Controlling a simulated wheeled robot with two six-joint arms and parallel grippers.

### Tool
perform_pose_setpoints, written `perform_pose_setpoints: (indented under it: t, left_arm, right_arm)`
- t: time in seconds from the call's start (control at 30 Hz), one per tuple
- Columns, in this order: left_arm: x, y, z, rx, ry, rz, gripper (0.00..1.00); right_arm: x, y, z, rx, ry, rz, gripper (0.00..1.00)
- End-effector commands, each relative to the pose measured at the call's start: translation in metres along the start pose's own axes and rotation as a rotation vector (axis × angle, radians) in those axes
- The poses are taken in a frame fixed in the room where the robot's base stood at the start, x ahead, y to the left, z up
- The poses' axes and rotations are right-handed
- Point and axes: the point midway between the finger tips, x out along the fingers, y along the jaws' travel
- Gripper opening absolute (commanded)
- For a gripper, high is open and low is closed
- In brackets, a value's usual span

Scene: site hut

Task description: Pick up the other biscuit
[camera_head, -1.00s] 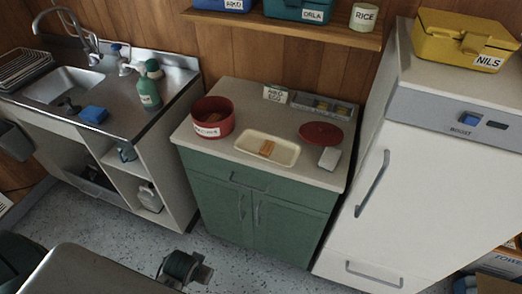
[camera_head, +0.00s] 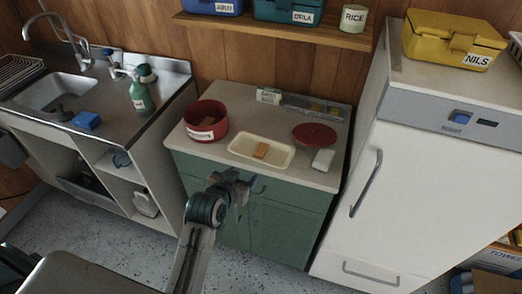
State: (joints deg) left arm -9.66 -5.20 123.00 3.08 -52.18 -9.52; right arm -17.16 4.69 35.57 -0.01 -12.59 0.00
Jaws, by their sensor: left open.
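A small orange-brown biscuit (camera_head: 261,150) lies in the cream tray (camera_head: 284,160) on the green cabinet's worktop. A red open tin (camera_head: 199,133) with a white label stands left of the tray, with something brown inside it. Its likely lid, a red disc (camera_head: 314,134), lies to the right. My left gripper (camera_head: 243,184) is open in front of the cabinet's front edge, on the near side of the tray and apart from the biscuit. Nothing shows between its fingers. My right gripper is not in view.
A white block (camera_head: 323,159) lies at the worktop's right end. A small sign (camera_head: 268,95) and a grey divided holder (camera_head: 316,108) stand at the back. The white fridge (camera_head: 420,190) bounds the right side; the sink unit (camera_head: 120,115) is on the left.

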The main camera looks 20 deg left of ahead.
Motion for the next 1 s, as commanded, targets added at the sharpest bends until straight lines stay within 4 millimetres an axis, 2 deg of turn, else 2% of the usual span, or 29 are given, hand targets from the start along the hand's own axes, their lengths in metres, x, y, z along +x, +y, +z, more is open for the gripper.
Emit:
perform_pose_setpoints:
  t: [0.03,0.1,0.23,0.43,0.67,0.87,1.0]
  left_arm:
    - [0.008,0.003,-0.014,-0.005,0.041,0.002,0.58]
    - [0.016,0.006,-0.026,-0.008,0.081,0.002,0.58]
    - [0.032,0.007,-0.036,-0.007,0.107,0.002,0.58]
    - [0.062,0.006,-0.038,-0.007,0.105,0.002,0.58]
    - [0.078,0.006,-0.039,-0.007,0.104,0.002,0.58]
    - [0.102,0.001,-0.043,-0.005,0.103,0.001,0.58]
    - [0.119,0.002,-0.043,-0.007,0.104,0.001,0.58]
  right_arm:
    - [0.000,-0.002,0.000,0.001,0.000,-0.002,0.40]
    - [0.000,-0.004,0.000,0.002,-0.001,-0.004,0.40]
    - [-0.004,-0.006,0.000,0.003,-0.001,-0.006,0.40]
    - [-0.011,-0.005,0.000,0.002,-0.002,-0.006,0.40]
    - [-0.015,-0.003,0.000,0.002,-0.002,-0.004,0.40]
    - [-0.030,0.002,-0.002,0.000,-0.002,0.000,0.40]
    - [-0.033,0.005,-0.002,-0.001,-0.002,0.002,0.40]
